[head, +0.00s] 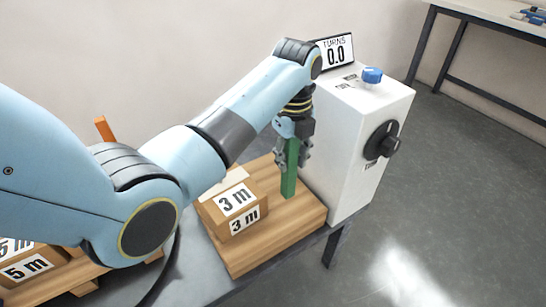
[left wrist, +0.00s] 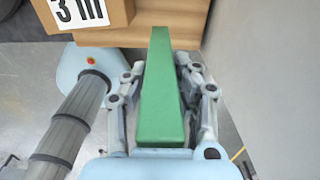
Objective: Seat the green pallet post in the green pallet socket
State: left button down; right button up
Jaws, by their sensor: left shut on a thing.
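My left gripper (head: 293,148) is shut on the green post (head: 289,180), which also fills the middle of the left wrist view (left wrist: 160,95). The post is held about upright, with its lower end over the right part of the wooden pallet (head: 250,252), close to the white machine. I cannot tell whether the post's lower end touches the pallet or is just above it. The pallet also shows at the top of the left wrist view (left wrist: 185,35). I cannot make out the green socket. My right gripper is not in view.
A box marked 3 m (head: 233,202) stands on the pallet left of the post. The white machine (head: 345,145), with a blue knob (head: 372,75), a black dial and a TURNS 0.0 display (head: 336,51), stands close on the right. An orange post (head: 104,128) and 5 m boxes (head: 30,268) are at the left.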

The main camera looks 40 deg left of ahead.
pick_arm(q)
jog(key=d+r, duration=0.3)
jog(key=d, duration=0.3)
jog(key=shift+r+p, duration=0.35)
jog(key=shift+r, duration=0.05)
jog(key=shift+s, duration=0.1)
